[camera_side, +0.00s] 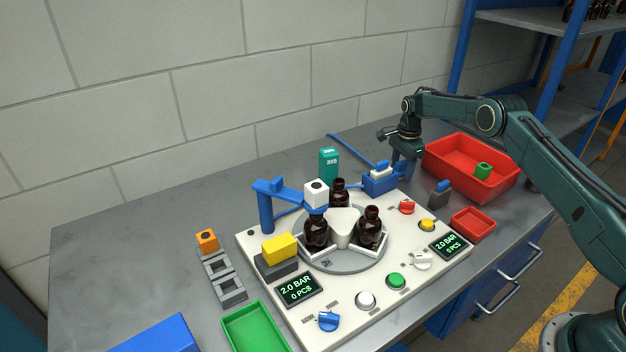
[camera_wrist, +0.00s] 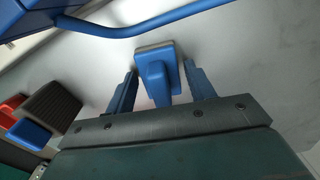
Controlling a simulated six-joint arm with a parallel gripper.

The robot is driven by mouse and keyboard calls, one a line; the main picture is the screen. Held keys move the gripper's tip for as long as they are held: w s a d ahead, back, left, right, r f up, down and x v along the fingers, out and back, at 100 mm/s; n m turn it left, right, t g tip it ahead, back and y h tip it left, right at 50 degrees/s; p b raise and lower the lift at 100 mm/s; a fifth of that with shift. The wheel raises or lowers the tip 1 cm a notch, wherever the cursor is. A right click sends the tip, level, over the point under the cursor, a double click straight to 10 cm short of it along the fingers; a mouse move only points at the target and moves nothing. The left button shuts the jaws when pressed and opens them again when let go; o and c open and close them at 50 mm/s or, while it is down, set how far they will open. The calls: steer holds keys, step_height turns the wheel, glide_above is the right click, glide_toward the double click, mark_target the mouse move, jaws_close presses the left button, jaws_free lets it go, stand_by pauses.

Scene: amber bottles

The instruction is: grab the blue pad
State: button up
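The blue pad (camera_side: 443,186) appears to be the small blue block on a dark grey stand (camera_side: 438,199) at the panel's back right in the side view. A similar blue block (camera_wrist: 28,131) beside a dark block (camera_wrist: 52,107) shows at the left of the wrist view. My gripper (camera_side: 405,158) points down, to the left of the stand in the side view. In the wrist view my gripper (camera_wrist: 161,92) is open, its blue fingers apart. A blue piece with a grey rim (camera_wrist: 156,65) shows between them, with gaps on both sides. I cannot tell whether it is lower down.
A blue-and-white fixture (camera_side: 380,183) stands close to the left of my gripper. A red bin (camera_side: 451,165) holds a green part. Amber bottles (camera_side: 317,234) stand on the turntable. A blue hose (camera_wrist: 150,22) crosses the wrist view. Bare bench lies at the back left.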

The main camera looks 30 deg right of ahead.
mark_target(403, 161)
steer(key=c, duration=0.7)
step_height(403, 161, up, 20)
stand_by(0.5)
stand_by(0.5)
